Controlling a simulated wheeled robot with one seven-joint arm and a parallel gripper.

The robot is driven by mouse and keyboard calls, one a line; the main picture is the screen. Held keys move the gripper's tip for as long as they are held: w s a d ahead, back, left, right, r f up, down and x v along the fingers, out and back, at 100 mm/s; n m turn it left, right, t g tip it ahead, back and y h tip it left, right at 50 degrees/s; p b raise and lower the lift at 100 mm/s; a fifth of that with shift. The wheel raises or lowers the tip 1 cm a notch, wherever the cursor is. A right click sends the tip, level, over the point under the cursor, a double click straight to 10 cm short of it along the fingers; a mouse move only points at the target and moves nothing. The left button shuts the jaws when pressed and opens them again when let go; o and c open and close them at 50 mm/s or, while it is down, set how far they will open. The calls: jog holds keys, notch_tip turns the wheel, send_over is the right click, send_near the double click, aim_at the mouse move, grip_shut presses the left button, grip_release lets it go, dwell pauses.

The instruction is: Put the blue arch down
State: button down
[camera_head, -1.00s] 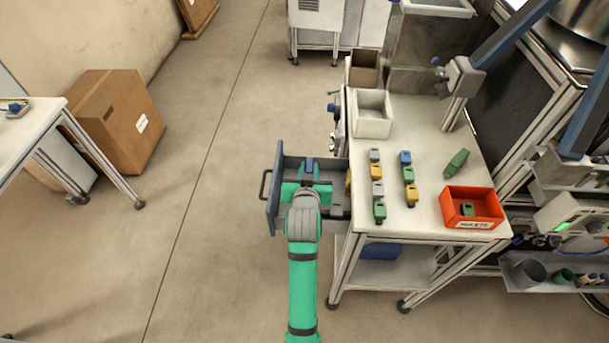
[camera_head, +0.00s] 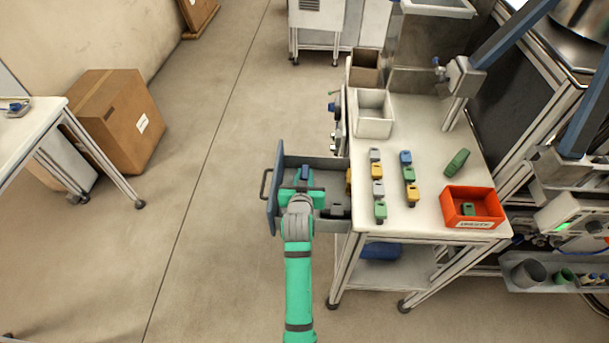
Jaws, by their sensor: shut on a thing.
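My gripper (camera_head: 303,184) is over the open grey drawer (camera_head: 283,160) at the table's left side. It is shut on a small blue piece, the blue arch (camera_head: 304,173), which shows at its far end. My own green and grey arm hides much of the drawer and the underside of the arch. I cannot tell whether the arch touches the drawer floor.
Two rows of small blocks (camera_head: 378,190) in grey, yellow, green and blue stand on the table (camera_head: 425,140). A green piece (camera_head: 457,162) lies apart. A red bin (camera_head: 471,206) holds a green piece. A white box (camera_head: 373,114) stands behind. Dark items (camera_head: 336,210) lie in the drawer.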

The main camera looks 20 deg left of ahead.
jog(key=shift+f, duration=0.15)
jog(key=c, duration=1.6)
grip_release()
jog(key=shift+s+d+r, duration=0.1)
jog(key=shift+s+r, duration=0.05)
jog(key=shift+r, duration=0.1)
jog(key=v, duration=1.1)
jog(key=shift+s+r, duration=0.15)
jog(key=shift+s, duration=0.15)
